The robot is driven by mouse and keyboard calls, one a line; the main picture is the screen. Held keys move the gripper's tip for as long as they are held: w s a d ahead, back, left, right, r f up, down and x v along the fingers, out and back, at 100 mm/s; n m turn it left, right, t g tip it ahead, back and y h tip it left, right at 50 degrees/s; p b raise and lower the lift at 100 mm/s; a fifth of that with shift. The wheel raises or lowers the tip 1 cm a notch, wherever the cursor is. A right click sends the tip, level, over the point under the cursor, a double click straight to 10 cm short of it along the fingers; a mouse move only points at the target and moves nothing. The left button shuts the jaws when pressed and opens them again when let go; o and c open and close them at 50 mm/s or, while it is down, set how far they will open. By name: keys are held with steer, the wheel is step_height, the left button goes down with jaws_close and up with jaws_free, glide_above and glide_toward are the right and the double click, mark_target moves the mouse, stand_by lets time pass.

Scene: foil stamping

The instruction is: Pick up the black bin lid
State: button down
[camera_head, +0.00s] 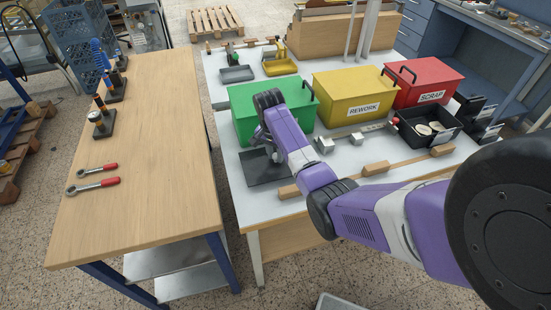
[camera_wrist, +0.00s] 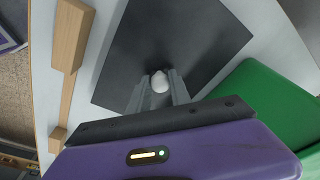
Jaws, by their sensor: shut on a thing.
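The black bin lid (camera_head: 264,169) is a flat dark square plate on the white table in front of the green bin. In the wrist view the lid (camera_wrist: 190,35) fills the upper middle, with a pale round knob (camera_wrist: 160,82) on it. My gripper (camera_wrist: 159,88) is shut on this knob, one finger on each side. In the head view my gripper (camera_head: 272,152) reaches down over the lid and is partly hidden by my purple arm. The lid looks flat on the table; I cannot tell whether there is a gap under it.
The green bin (camera_head: 240,121) stands just behind the lid, with yellow (camera_head: 335,88) and red bins (camera_head: 425,75) to its right. A wooden bar (camera_head: 402,160) runs along the table's front edge. A wooden workbench (camera_head: 140,170) stands left across a narrow gap.

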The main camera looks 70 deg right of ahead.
mark_target(275, 155)
step_height(275, 155, up, 18)
steer(key=p, duration=0.4)
steer(key=shift+r, duration=0.15)
